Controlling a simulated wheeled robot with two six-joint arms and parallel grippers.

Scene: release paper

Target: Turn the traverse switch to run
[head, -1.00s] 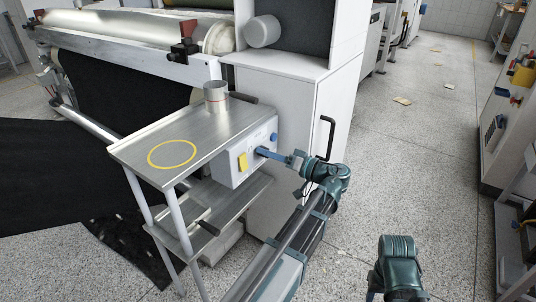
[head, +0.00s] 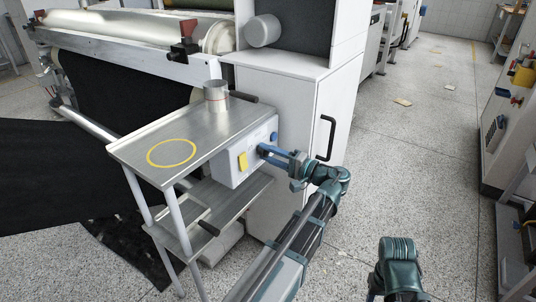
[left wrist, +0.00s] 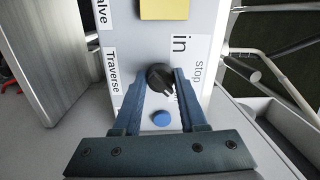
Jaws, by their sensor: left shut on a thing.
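The traverse switch is a black knob (left wrist: 160,77) on the pale control box (head: 231,175), below the large "in" lettering in the left wrist view. A "Traverse" label is at its left and a "stop" label at its right; another label is partly covered by a finger. The knob's ridge slants toward the lower right in that view. My left gripper (left wrist: 163,76) is shut on the knob, one blue finger on each side. In the head view the left gripper (head: 264,151) reaches the box's front face and mostly hides the knob. My right gripper is out of view.
A blue button (left wrist: 160,118) and a yellow tag (left wrist: 164,9) are near the knob. The box hangs under a steel shelf (head: 140,150) bearing a metal cup (head: 216,97). A white cabinet (head: 285,100) with a black handle (head: 327,138) stands close behind.

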